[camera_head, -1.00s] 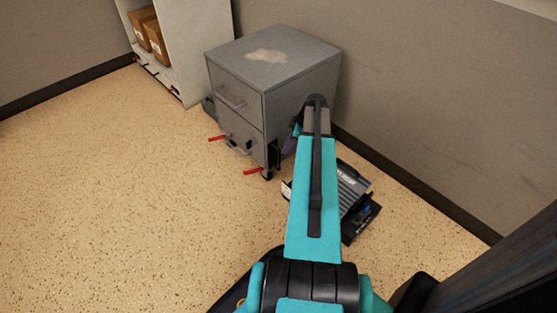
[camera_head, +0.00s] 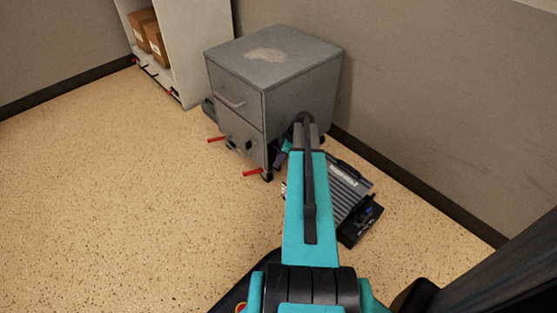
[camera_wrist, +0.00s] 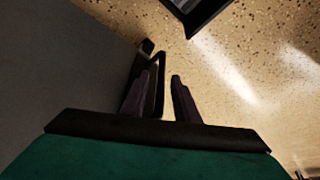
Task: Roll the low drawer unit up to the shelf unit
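The low drawer unit (camera_head: 235,105) is a grey two-drawer cabinet with a pale patch on top, standing near the wall. Red levers (camera_head: 216,139) stick out at its foot. The white shelf unit (camera_head: 202,60) stands beyond it at the back left, with a gap of floor between their fronts. My gripper (camera_head: 283,153) is low at the drawer unit's right side, mostly hidden by my arm. In the wrist view, the fingers (camera_wrist: 160,98) are apart beside the grey side panel (camera_wrist: 65,75). A dark loop, perhaps a handle, shows between them; a gap remains by the right finger.
A dark grey device (camera_head: 345,195) lies on the floor right of the drawer unit, close to my arm. Brown boxes (camera_head: 150,33) sit in the shelf unit. The wall with its dark skirting (camera_head: 420,190) runs along the right. The floor at left is clear.

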